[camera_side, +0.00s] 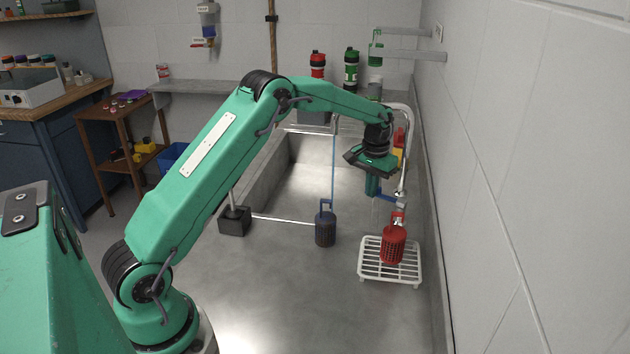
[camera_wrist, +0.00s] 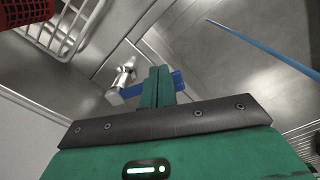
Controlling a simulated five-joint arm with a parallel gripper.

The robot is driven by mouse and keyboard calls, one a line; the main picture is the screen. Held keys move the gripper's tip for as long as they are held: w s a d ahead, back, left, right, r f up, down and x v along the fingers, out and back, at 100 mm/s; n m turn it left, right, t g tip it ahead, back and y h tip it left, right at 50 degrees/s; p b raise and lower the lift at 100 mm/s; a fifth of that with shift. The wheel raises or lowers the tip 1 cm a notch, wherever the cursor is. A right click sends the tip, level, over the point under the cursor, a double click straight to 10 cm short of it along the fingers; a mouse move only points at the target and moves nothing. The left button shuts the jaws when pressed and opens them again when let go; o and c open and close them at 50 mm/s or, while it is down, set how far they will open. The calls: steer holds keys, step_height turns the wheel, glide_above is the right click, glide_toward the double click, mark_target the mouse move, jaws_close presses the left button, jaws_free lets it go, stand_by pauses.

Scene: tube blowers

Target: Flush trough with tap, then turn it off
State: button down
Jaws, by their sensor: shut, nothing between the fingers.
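The steel trough (camera_side: 318,185) is sunk in the bench. The tap's chrome spout (camera_side: 408,130) arches above its right side. A blue lever (camera_side: 386,197) is at the tap's lower end. In the wrist view, the tap's chrome body (camera_wrist: 125,75) and the blue lever (camera_wrist: 132,90) show beside my fingers. A thin blue stream (camera_side: 333,160) drops straight down over the trough; it crosses the wrist view (camera_wrist: 262,48) as a slanted line. My gripper (camera_side: 371,192) points down, shut and empty; it also shows in the wrist view (camera_wrist: 159,74). The lever passes behind the fingertips; I cannot tell whether they touch.
A red perforated holder (camera_side: 393,245) stands on a white rack (camera_side: 372,274) at the right. A dark blue perforated holder (camera_side: 325,229) stands on the bench near the trough. A black block (camera_side: 234,221) is at its left. The wall is close on the right; the front bench is clear.

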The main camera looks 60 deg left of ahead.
steer(key=shift+w+a, duration=0.1)
steer(key=r, duration=0.4)
steer(key=shift+s+d+r, duration=0.25)
steer(key=shift+s+d, duration=0.05)
steer(key=shift+w, duration=0.1)
stand_by(0.4)
steer(key=w+a, duration=0.2)
steer(key=w, duration=0.3)
steer(key=shift+w+a, duration=0.2)
steer(key=shift+a, duration=0.2)
steer(key=shift+f, duration=0.15)
stand_by(0.4)
steer(key=shift+f, duration=2.1)
steer(key=shift+s+d, duration=0.35)
steer(key=shift+s, duration=0.5)
stand_by(2.3)
